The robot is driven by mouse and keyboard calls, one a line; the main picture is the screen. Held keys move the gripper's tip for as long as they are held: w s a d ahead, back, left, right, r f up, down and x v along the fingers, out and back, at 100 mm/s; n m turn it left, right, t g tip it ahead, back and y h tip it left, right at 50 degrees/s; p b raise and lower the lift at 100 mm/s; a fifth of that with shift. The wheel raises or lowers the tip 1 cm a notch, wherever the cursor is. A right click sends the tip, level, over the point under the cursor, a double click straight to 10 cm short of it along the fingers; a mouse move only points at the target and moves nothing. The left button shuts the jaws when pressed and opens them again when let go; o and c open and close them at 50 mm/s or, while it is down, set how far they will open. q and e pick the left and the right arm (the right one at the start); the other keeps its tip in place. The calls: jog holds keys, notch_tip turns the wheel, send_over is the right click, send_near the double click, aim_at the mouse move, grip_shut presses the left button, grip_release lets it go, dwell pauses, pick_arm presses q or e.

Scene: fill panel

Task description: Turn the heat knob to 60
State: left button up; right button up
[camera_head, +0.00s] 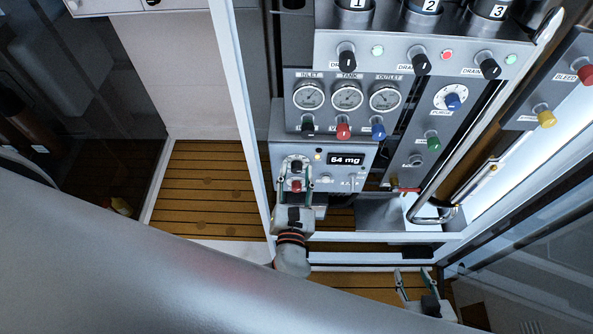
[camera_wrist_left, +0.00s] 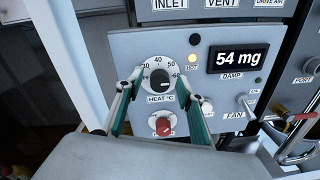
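The heat knob (camera_wrist_left: 159,80) is black on a white dial marked from 30 to 60, above the label HEAT °C. A light mark on it seems to point to the right, but the exact setting is hard to read. In the head view the heat knob (camera_head: 296,165) is on the grey panel. My left gripper (camera_head: 295,173) is open, with one fingertip on each side of the dial; in the left wrist view (camera_wrist_left: 158,82) gaps show between fingers and knob. Depth contact cannot be told. My right gripper (camera_head: 413,275) is open and empty at the lower right.
A red knob (camera_wrist_left: 163,126) sits between my left fingers, below the heat knob. A digital display (camera_head: 346,159) and fan switch (camera_wrist_left: 244,103) are to the right. Gauges (camera_head: 347,96) and coloured valve knobs (camera_head: 343,131) are above. A white post (camera_head: 243,110) stands close left.

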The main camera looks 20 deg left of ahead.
pick_arm(q)
jog(key=v, duration=1.1)
jog(key=shift+s, duration=0.2)
jog(key=s+a+f+n+g+h, duration=0.2)
jog(key=a+f+n+g, duration=0.2)
jog(key=f+n, duration=0.5)
jog(key=s+a+f+n+g+h, duration=0.2)
jog(key=s+a+f+n+g, duration=0.15)
jog(key=f+n, duration=0.6)
jog(key=w+a+r+n+h, duration=0.2)
jog(key=r+n, duration=0.4)
jog(key=n, duration=0.8)
jog(key=shift+w+a+r, duration=0.2)
jog(key=shift+w+a, duration=0.05)
jog(key=shift+a, duration=0.35)
